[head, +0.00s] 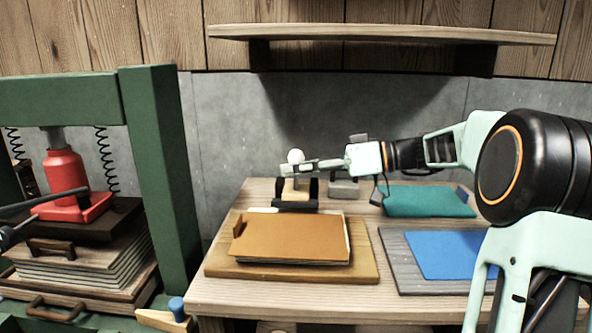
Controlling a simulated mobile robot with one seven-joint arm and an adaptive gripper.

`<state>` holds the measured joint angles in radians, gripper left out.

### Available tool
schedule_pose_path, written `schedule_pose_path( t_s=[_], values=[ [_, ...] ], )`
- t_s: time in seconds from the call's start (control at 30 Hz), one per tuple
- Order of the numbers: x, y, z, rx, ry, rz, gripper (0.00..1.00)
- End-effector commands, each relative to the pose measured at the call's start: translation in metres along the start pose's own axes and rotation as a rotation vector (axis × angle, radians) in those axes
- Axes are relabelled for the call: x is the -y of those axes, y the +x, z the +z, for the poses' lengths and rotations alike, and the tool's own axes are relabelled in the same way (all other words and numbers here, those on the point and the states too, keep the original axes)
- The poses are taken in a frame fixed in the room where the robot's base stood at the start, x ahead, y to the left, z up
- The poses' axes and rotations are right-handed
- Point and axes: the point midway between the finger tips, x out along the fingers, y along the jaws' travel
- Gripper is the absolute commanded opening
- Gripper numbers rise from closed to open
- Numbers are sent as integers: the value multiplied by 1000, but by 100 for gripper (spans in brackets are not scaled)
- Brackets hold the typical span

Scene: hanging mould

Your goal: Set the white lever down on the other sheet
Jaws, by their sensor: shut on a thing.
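My gripper (300,168) reaches in from the right, above the back of the wooden table, shut around a small piece with a round white knob, which I take for the white lever (295,156). The fingers hide part of it. It is above a black two-post rest (297,196), and I cannot tell whether they touch. An orange-brown sheet (290,238) lies on a pale stack on a wooden board, in front of the gripper. A blue sheet (450,254) lies on a grey board at right. A teal sheet (428,201) lies behind it.
A green press (160,165) with a red jack (66,175) stands at the left. A wall shelf (380,34) hangs above the table. A grey block (344,188) sits beside the rest. Bare table (365,225) shows between the boards. My arm covers the right side.

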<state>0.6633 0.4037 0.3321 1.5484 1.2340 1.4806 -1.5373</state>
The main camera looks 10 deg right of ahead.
Motion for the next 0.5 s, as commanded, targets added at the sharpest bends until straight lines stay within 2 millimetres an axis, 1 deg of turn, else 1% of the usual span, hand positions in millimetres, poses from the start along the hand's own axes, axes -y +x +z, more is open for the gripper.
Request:
schedule_pose_path(
  t_s=[0.03, 0.33, 0.37, 0.5],
  values=[
    [4, 3, 5, 9, 11, -17, 0],
    [4, 3, 5, 9, 11, -17, 0],
    [4, 3, 5, 10, 11, -18, 19],
    [4, 2, 4, 7, 8, -15, 35]
  ],
)
